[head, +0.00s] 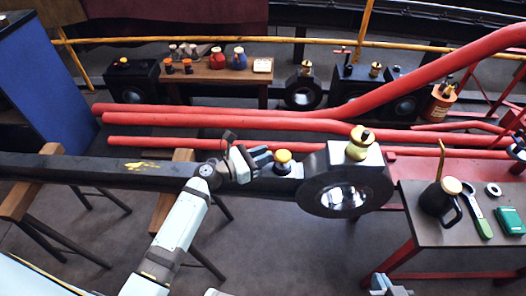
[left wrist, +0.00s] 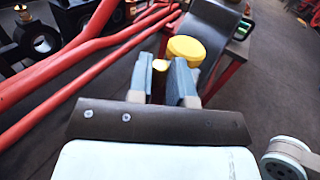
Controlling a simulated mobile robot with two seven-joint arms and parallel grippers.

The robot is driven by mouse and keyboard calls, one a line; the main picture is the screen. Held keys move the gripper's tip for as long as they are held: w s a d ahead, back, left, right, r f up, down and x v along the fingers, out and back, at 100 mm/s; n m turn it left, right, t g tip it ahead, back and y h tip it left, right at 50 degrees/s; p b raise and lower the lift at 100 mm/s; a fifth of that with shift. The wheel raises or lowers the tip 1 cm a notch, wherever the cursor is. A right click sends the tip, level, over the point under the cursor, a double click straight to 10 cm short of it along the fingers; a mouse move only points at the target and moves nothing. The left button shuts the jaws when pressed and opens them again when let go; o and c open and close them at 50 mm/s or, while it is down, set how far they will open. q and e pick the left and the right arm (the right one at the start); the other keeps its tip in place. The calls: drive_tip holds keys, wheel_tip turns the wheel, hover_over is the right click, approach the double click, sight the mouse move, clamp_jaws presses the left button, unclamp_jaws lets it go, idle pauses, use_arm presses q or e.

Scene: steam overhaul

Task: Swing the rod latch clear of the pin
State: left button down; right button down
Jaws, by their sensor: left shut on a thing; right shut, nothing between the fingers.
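The black rod (head: 110,172) lies across trestles and ends at the right in a thick ring (head: 345,190). A yellow-topped knob (head: 283,157) stands on the rod just left of the ring; a yellow disc also shows in the left wrist view (left wrist: 186,48). My left gripper (head: 262,156) is beside the knob, its fingers low over the rod. My right gripper (head: 388,288) is partly in view at the bottom edge, shut and empty.
A brass cup (head: 357,150) sits on top of the ring. Red pipes (head: 220,122) run behind the rod. A side table (head: 460,229) at the right holds an oil can (head: 438,203), a green-handled wrench (head: 478,212) and a green box (head: 510,220).

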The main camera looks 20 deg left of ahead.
use_arm(q)
drive_tip(key=c, duration=1.1)
unclamp_jaws()
drive_tip(key=shift+o, duration=0.2)
drive_tip(key=shift+s+a, duration=0.1)
drive_tip(key=p+v, duration=0.1)
drive_tip(key=v, duration=1.2)
drive_tip(key=shift+s+a, duration=0.25)
